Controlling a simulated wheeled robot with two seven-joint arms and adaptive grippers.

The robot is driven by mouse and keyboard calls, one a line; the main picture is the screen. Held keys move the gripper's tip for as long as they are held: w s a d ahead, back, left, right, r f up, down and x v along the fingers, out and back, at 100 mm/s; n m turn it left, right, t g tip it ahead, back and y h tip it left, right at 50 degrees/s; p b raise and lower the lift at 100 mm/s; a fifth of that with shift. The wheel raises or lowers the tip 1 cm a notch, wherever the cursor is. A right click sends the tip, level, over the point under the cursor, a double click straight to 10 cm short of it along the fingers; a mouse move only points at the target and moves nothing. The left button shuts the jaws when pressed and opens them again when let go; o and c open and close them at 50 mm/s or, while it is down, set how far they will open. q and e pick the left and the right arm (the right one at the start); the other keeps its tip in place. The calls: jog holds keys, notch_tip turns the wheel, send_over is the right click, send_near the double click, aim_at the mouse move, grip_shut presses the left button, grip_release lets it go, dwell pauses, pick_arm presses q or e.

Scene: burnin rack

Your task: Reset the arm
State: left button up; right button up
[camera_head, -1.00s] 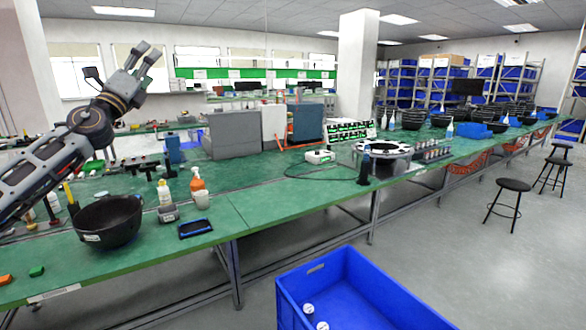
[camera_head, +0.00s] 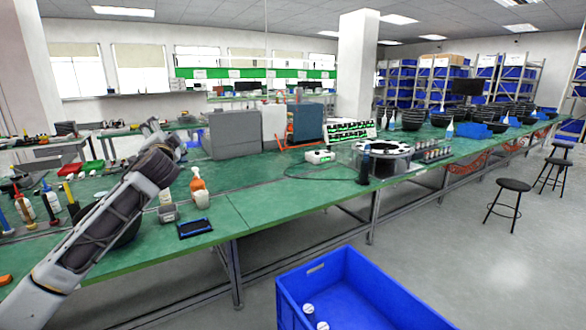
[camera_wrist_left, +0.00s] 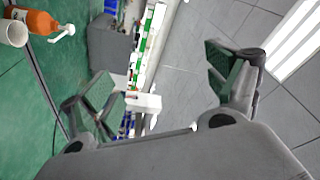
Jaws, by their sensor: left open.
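My left arm (camera_head: 105,225) comes in from the lower left in the head view and reaches up over the green bench. Its gripper is mostly hidden behind the wrist there. In the left wrist view my left gripper (camera_wrist_left: 160,75) is open, with its two fingers wide apart and nothing between them. The gripper is above the bench, clear of the things on it. My right arm and gripper are not in view.
The green workbench (camera_head: 265,205) holds an orange bottle (camera_head: 197,180), a white cup (camera_head: 202,199), a blue-edged tray (camera_head: 195,227) and a black bowl (camera_head: 125,235) partly behind my arm. A blue crate (camera_head: 300,285) stands on the floor in front.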

pick_arm(q)
jog(key=s+d+f+n+g+h, duration=0.1)
jog(key=s+d+f+g+h, duration=0.2)
jog(key=f, duration=1.2)
jog(key=s+d+f+n+g+h, duration=0.1)
jog(key=s+d+f+g, duration=0.3)
jog(key=f, duration=1.2)
jog(key=s+d+f+n+g+h, duration=0.15)
jog(key=s+d+f, duration=0.35)
jog(key=f, duration=1)
jog(key=s+d+f+g+h, duration=0.1)
jog(key=s+d+f+g, duration=0.1)
jog(key=s+f, duration=0.6)
jog(key=s+d+f+g+h, duration=0.1)
jog(key=s+d+f+g, duration=0.1)
jog(key=s+f, duration=0.6)
jog(key=s+d+f+g, duration=0.1)
jog(key=s+f+g, duration=0.1)
jog(key=s+f, duration=0.5)
jog(key=s+d+f+n+g, duration=0.1)
jog(key=s+f+g, duration=0.1)
jog(key=s+f, duration=0.6)
jog(key=s+p, duration=0.1)
jog(key=s, duration=0.4)
jog(key=shift+d, duration=0.4)
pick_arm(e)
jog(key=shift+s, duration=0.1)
